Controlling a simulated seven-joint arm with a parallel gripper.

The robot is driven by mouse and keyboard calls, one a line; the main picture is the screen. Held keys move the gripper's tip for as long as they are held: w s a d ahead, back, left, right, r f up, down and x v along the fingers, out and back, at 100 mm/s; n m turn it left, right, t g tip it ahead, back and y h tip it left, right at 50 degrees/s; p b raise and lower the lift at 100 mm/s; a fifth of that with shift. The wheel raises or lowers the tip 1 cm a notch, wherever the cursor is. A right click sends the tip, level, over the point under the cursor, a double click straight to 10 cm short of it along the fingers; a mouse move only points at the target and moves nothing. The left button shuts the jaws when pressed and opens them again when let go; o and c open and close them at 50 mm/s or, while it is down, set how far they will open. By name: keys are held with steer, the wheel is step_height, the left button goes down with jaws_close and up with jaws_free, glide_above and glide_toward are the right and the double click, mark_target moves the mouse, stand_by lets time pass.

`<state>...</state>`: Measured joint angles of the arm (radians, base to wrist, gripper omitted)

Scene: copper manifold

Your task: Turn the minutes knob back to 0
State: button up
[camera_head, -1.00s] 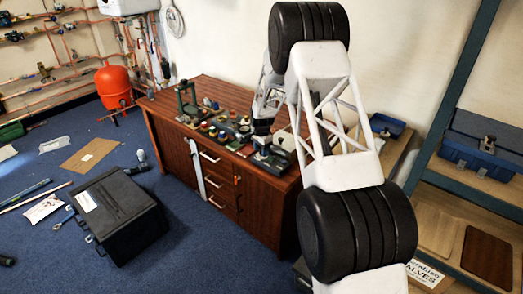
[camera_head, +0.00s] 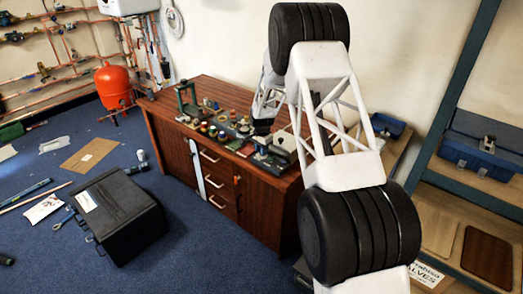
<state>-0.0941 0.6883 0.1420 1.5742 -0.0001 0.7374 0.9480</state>
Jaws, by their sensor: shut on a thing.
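My white and black arm rises at the right and reaches over the brown wooden bench (camera_head: 228,88). Its far end comes down behind my nearer links, among the small items on the bench top. My gripper (camera_head: 262,129) shows only as a small dark shape there. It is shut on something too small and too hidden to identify. I cannot make out the minutes knob or its dial at this size, so I cannot tell its setting.
Bottles, small pots and metal fittings crowd the bench's front edge. A green press-like stand (camera_head: 187,98) stands at its left, and a grey metal block (camera_head: 284,142) is near its right corner. A black case (camera_head: 117,213) lies on the blue floor. Blue shelves stand at right.

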steer(key=n, duration=0.8)
steer(key=shift+n, duration=0.3)
steer(key=n, duration=0.4)
steer(key=shift+d+n, duration=0.1)
steer(key=shift+n, duration=0.2)
steer(key=n, duration=0.9)
steer(key=shift+d, duration=0.1)
steer(key=n, duration=0.3)
steer(key=shift+n, duration=0.3)
steer(key=n, duration=0.4)
steer(key=shift+w+n, duration=0.1)
steer(key=shift+n, duration=0.2)
steer(key=n, duration=0.4)
